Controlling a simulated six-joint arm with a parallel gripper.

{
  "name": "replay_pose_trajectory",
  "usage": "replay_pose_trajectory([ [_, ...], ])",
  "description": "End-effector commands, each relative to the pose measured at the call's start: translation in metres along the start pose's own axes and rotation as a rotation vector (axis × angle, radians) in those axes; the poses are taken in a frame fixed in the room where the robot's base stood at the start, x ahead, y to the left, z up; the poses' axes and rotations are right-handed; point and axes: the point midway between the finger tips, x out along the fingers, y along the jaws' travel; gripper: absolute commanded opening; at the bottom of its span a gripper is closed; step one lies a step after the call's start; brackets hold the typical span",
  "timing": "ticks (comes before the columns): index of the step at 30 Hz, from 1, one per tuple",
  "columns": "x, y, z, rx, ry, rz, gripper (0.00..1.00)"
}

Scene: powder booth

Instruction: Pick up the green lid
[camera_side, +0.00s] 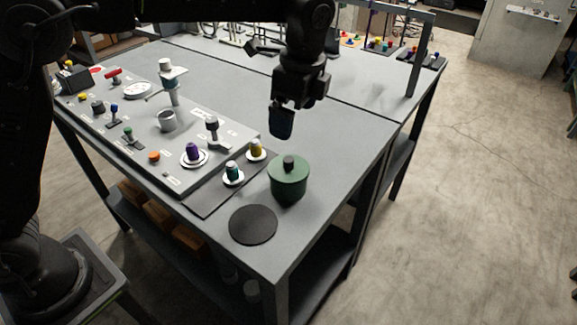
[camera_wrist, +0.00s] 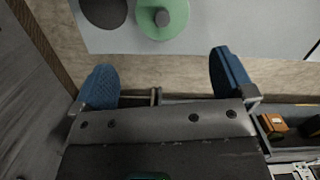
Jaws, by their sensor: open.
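The green lid (camera_side: 289,166) with a dark round knob sits on top of a green pot (camera_side: 288,187) near the right front part of the grey table. In the wrist view the lid (camera_wrist: 149,24) shows from above at the top, with its knob near the middle of it. My gripper (camera_side: 281,122) is above and slightly behind the lid in the side view, apart from it. In the wrist view my gripper (camera_wrist: 165,78) has its two blue fingers wide apart with nothing between them. The pot's body is mostly hidden under the lid in the wrist view.
A flat black disc (camera_side: 253,224) lies on the table beside the pot; it also shows in the wrist view (camera_wrist: 104,11). A grey panel (camera_side: 140,165) with several knobs and levers lies to the left. Small colored jars (camera_side: 233,171) stand near the pot. The table's right side is clear.

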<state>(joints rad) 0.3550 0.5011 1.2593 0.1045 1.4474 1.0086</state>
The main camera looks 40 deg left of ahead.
Motion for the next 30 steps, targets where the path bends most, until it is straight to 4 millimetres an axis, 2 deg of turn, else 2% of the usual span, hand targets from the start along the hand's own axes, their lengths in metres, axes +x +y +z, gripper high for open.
replay_pose_trajectory([
  [3,0.024,0.001,0.001,-0.002,-0.003,0.005,1.0],
  [9,0.059,0.0,0.001,-0.005,0.0,0.001,1.0],
  [17,0.078,0.0,0.0,-0.006,0.0,0.0,1.0],
  [25,0.116,-0.002,-0.003,-0.006,0.0,0.001,1.0],
  [30,0.125,-0.002,-0.003,-0.006,0.001,-0.001,1.0],
])
